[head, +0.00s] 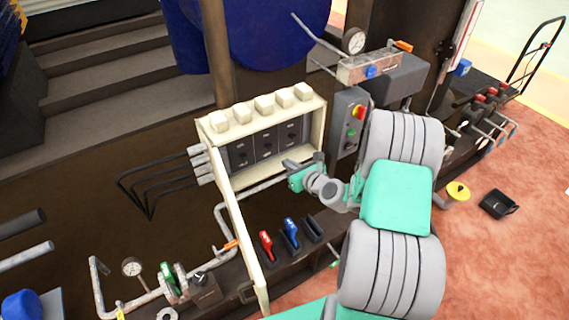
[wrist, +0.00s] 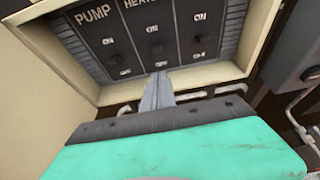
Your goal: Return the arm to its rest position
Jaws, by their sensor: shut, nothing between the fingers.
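My gripper (head: 292,163) is at the end of my green and grey arm, just in front of the cream breaker box. It is shut and empty. In the wrist view the closed grey fingers (wrist: 158,90) point up at the lower edge of the box's switch panel (wrist: 155,40), which carries the labels PUMP and HEATER, the second partly cut off, and ON marks. In the head view the cream box (head: 262,125) stands open with its dark panel of switches showing. I cannot tell whether the fingertips touch the panel.
Red (head: 266,243) and blue (head: 291,230) handles stand on the dark ledge below the box. A grey control box with a red and yellow switch (head: 348,125) is close to the right of my gripper. Pipes and a gauge (head: 132,268) are at lower left.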

